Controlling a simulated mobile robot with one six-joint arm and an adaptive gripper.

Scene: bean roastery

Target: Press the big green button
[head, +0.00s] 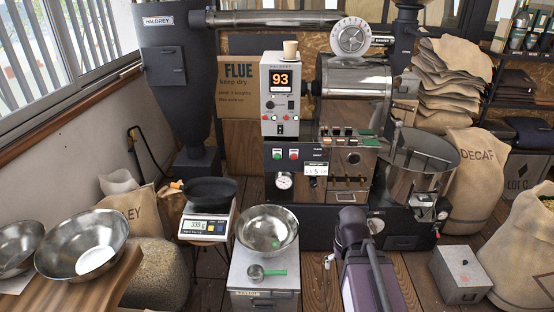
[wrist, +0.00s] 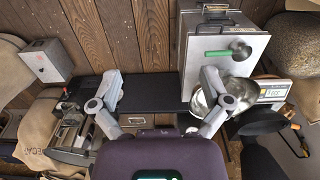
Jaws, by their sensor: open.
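The roaster's front panel (head: 322,165) stands at the centre of the head view. On its left part, a green button (head: 277,154) sits beside a red button (head: 293,154). I do not make out the green button in the wrist view. My gripper (wrist: 160,88) is open and empty in the wrist view, its two grey fingers wide apart. In the head view my purple arm is in front of the roaster, low and right of the buttons, and mostly hides the gripper. The gripper is apart from the buttons.
A grey control box (head: 280,97) reading 93 stands above the panel, with smaller red and green lights. A steel bowl (head: 267,229) and a green-handled scoop (head: 266,272) are on a grey cabinet. A scale (head: 206,224) with a black pan stands left; a small grey box (head: 460,276) is right.

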